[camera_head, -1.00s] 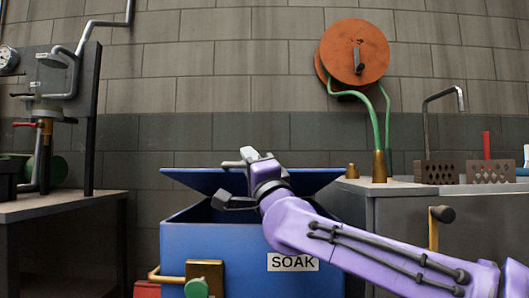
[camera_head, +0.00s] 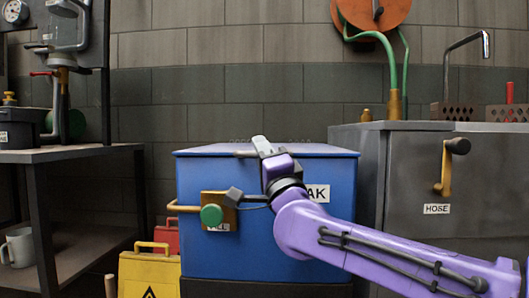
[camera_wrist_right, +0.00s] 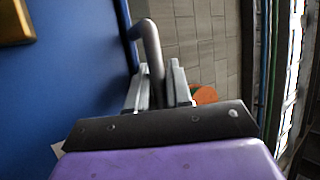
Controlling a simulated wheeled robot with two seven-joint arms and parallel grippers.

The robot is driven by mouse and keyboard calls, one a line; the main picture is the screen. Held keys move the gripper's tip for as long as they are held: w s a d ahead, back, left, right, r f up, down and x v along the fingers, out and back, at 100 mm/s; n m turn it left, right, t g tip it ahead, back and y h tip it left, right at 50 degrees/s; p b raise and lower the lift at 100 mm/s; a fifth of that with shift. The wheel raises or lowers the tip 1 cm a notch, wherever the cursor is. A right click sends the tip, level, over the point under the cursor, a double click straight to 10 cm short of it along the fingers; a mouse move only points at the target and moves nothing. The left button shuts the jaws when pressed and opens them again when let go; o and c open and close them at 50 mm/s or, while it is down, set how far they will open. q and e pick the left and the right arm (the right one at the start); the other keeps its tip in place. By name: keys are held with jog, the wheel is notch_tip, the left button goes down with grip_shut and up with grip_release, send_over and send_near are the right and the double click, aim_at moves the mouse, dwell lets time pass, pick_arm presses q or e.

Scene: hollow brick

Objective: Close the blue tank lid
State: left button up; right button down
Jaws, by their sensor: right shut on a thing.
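The blue tank (camera_head: 330,235) stands in the middle of the head view, its SOAK label partly hidden by my right arm. Its blue lid (camera_head: 320,150) lies flat across the top, and no gap shows along the front edge. My right gripper (camera_head: 250,170) is at the lid's front edge. In the right wrist view, my right gripper (camera_wrist_right: 157,85) is shut on a grey bent lid handle (camera_wrist_right: 152,45), beside the blue tank wall (camera_wrist_right: 75,70). My left gripper is not in view.
A brass plate with a green knob (camera_head: 211,215) sits on the tank front. A grey cabinet (camera_head: 405,220) with a crank stands close on the right. A dark bench (camera_head: 75,153) is on the left, with a yellow sign (camera_head: 150,272) on the floor between.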

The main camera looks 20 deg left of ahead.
jog(key=shift+s+a, duration=0.2)
jog(key=shift+s, duration=0.05)
jog(key=c, duration=1.1)
grip_release()
jog(key=shift+s+r, duration=0.15)
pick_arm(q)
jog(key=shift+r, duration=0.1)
pick_arm(e)
jog(key=shift+s+d+r, duration=0.1)
jog(key=shift+d, duration=0.05)
jog(key=shift+d, duration=0.1)
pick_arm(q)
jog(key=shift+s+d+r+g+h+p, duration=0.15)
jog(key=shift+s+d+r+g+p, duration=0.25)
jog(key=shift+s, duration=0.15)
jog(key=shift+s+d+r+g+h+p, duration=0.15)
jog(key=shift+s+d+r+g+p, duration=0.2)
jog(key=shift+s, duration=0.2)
pick_arm(e)
jog(key=v, duration=1)
jog(key=shift+d+f, duration=0.1)
jog(key=shift+f, duration=0.15)
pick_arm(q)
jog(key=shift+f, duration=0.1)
